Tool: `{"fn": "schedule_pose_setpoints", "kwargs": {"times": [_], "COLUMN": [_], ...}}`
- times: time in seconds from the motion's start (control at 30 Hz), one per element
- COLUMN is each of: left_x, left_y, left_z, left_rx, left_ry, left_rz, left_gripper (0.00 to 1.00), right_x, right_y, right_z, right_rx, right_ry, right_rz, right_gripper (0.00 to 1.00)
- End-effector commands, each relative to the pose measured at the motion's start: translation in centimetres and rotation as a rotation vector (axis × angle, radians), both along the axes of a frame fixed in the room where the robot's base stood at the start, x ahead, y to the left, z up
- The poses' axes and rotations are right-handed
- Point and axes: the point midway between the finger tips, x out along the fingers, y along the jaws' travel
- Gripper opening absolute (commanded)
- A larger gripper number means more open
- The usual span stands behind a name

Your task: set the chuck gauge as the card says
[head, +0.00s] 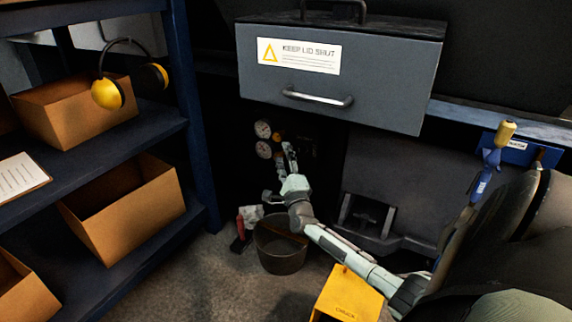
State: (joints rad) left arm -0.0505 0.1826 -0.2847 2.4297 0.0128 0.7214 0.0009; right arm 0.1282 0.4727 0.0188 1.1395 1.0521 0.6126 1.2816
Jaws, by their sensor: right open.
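My right gripper (287,150) is open, close to the right of the lower gauge and just below the knob. I cannot tell whether it touches anything. A sheet with printed lines (20,177) lies on the left shelf; its text is unreadable. My left gripper is not in view.
A grey cabinet (375,85) marked "KEEP LID SHUT" overhangs the recess. A dark bucket (279,257) stands on the floor under my right arm. A yellow box (347,294) is at the bottom. Blue shelving (195,120) with cardboard boxes and yellow earmuffs (107,94) stands left.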

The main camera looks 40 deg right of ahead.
Motion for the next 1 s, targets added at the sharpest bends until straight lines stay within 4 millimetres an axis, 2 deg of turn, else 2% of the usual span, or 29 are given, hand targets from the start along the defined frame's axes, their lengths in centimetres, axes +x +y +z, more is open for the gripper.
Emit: {"fn": "schedule_pose_setpoints", "kwargs": {"times": [0.1,0.3,0.87,0.93,1.0], "left_x": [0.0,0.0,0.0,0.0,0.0], "left_y": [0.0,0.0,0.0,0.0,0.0], "left_z": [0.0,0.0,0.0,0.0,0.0], "left_rx": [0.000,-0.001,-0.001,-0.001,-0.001], "left_ry": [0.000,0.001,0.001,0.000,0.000], "left_rz": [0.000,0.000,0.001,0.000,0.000], "left_gripper": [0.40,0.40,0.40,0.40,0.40], "right_x": [-1.6,-2.6,-2.6,-2.5,-2.1], "right_y": [1.0,1.5,1.6,2.1,3.5], "right_z": [-0.6,-0.8,-0.8,-0.4,0.6], "right_rx": [0.001,-0.001,-0.001,-0.014,-0.052], "right_ry": [0.000,0.000,0.000,-0.003,-0.009], "right_rz": [0.001,-0.001,-0.001,0.006,0.022], "right_gripper": [0.47,0.47,0.47,0.47,0.47]}}
